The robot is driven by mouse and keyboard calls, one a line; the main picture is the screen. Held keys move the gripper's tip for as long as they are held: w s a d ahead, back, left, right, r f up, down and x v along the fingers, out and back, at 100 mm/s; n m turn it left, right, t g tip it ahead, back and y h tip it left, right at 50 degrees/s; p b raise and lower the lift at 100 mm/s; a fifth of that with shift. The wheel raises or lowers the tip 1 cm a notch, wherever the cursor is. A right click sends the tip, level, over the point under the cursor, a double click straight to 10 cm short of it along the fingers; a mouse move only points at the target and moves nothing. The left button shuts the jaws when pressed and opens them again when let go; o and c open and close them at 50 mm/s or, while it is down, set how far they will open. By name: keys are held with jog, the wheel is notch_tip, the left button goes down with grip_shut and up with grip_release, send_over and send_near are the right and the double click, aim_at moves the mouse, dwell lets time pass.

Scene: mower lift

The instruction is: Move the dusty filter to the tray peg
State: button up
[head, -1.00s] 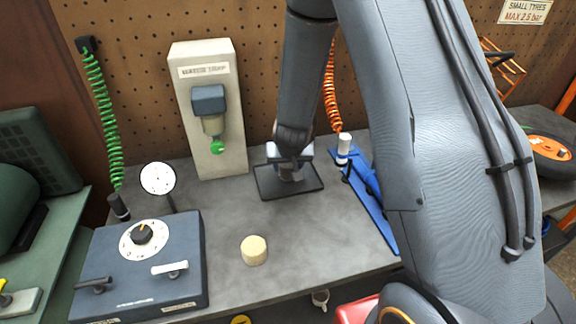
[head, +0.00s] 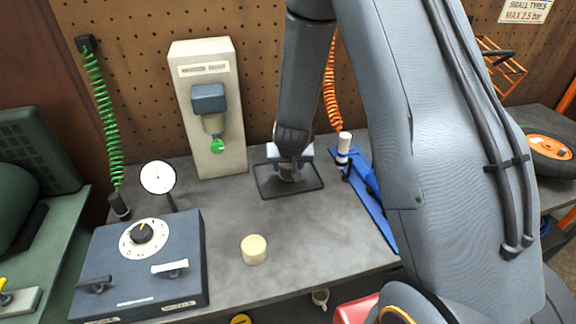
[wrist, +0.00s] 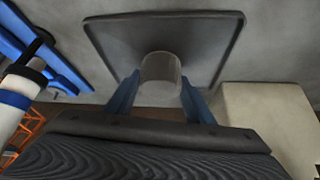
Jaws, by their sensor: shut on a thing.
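The dusty filter, a grey cylinder (wrist: 160,70), sits between the two blue fingers of my gripper (wrist: 161,84) in the wrist view. The gripper is shut on it. The dark square tray (wrist: 211,61) lies behind the filter in that view. In the head view my gripper (head: 288,167) is over the tray (head: 312,188), and my wrist hides most of the filter. The tray peg is not visible; whether the filter is around it or touching the tray, I cannot tell.
A cream cylinder (head: 254,250) stands on the bench, front centre. A blue-grey box (head: 180,285) with a dial is at the left, a pale upright panel (head: 233,135) behind. A blue tool (head: 370,195) lies right of the tray. Bench between box and tray is mostly clear.

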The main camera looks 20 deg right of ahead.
jog(key=shift+f, duration=0.35)
jog(key=o, duration=0.8)
jog(key=shift+r, duration=0.15)
jog(key=p+v, duration=0.8)
jog(key=v, duration=0.3)
dwell(0.4)
